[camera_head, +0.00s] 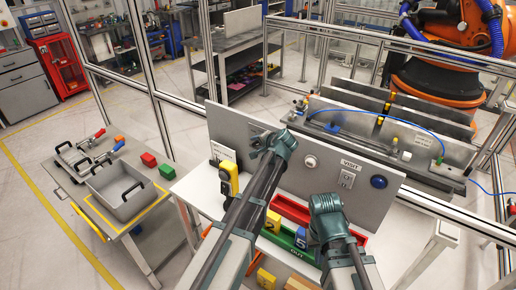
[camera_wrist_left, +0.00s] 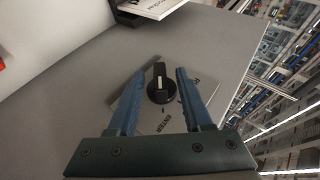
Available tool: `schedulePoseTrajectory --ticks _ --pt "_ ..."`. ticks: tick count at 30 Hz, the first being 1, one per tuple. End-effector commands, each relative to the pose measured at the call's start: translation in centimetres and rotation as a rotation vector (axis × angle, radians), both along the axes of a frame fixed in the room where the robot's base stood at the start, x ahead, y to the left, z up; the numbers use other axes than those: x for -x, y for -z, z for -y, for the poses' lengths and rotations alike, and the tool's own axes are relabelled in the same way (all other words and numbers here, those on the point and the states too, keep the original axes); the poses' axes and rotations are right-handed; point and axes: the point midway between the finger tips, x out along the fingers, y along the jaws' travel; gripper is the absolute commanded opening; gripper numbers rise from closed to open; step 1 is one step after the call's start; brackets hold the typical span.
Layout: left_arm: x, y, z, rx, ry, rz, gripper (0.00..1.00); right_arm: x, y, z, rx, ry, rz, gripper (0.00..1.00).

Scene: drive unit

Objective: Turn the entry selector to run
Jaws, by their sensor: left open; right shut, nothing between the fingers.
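The entry selector (camera_wrist_left: 161,84) is a black knob with a pale pointer line, on a light plate on the grey panel (camera_wrist_left: 75,70). The plate reads "ENTER" below it; a second word at its right is partly hidden. The pointer line points up in the left wrist view. My left gripper (camera_wrist_left: 161,74) is open, its blue fingers on either side of the knob, with gaps visible. In the head view my left gripper (camera_head: 266,143) is at the upright panel (camera_head: 300,178) and hides the knob. My right gripper (camera_head: 325,203) is shut and empty, in front of the panel's lower part.
Red (camera_head: 290,209) and green bins with numbered blocks lie below. A side table (camera_head: 110,215) stands left.

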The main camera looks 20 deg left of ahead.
Motion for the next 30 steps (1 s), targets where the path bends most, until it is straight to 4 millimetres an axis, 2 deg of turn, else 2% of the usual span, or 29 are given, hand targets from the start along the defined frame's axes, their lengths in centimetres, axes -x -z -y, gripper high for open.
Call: schedulePoseTrajectory --ticks 9,11,18,30 --pt "-0.13 0.1 -0.13 0.0 0.0 0.0 0.5 0.01 0.09 0.0 0.0 0.0 0.0 0.0" --pt "-0.13 0.09 -0.12 0.0 0.0 0.0 0.41 0.01 0.09 0.0 0.0 0.0 0.0 0.0" --pt "-0.13 0.1 -0.11 0.0 0.0 0.0 0.0 0.01 0.1 0.0 0.0 0.0 0.0 0.0" --pt "-0.14 -0.09 -0.17 0.018 -0.001 -0.007 0.0 0.0 -0.39 -0.01 0.0 0.001 0.0 0.0"
